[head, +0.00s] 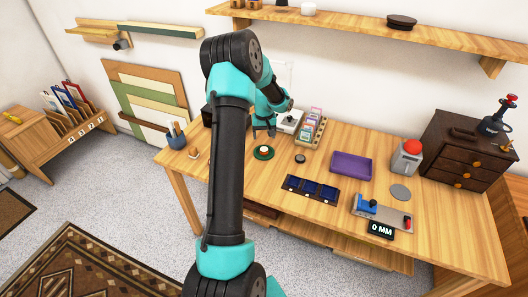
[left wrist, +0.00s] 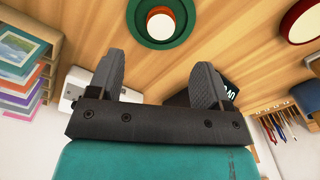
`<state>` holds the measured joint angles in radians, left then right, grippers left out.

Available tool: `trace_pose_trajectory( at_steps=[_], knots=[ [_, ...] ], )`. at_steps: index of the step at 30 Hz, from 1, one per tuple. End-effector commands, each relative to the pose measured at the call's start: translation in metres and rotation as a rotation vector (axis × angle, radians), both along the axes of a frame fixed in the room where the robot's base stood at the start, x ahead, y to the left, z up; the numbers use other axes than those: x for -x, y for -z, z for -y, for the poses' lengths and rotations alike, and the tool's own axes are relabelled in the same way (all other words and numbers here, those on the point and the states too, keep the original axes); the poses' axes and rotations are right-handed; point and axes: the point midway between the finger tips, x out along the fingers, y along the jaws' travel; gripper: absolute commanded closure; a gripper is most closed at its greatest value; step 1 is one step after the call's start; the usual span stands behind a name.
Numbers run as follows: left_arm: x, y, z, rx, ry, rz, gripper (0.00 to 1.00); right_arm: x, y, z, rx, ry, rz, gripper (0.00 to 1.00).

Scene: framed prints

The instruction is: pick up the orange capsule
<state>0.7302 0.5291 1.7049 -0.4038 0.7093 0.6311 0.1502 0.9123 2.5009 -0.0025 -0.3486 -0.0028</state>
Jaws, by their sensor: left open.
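A green round dish (head: 263,153) stands on the wooden table, with a small round white and orange piece (head: 264,149) in its middle, which seems to be the orange capsule. In the left wrist view the green dish (left wrist: 137,12) is at the top edge, with the pale-topped piece (left wrist: 160,26) inside it. My left gripper (left wrist: 157,78) is open and empty, its two fingers apart and pointing toward the dish without touching it. In the head view my left gripper (head: 264,131) is small, just behind the dish. My right gripper does not show.
A purple tray (head: 351,165), a dark compartment tray (head: 312,189) and a gauge reading 0 MM (head: 381,230) lie to the right. A pencil cup (head: 176,136) stands left.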

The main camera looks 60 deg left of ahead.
Motion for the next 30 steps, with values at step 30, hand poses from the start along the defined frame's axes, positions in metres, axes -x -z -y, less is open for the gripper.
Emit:
trace_pose_trajectory(
  at_steps=[30],
  knots=[
    [0.003, 0.076, 0.002, 0.002, 0.001, -0.002, 0.28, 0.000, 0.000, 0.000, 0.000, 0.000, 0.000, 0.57]
  ],
)
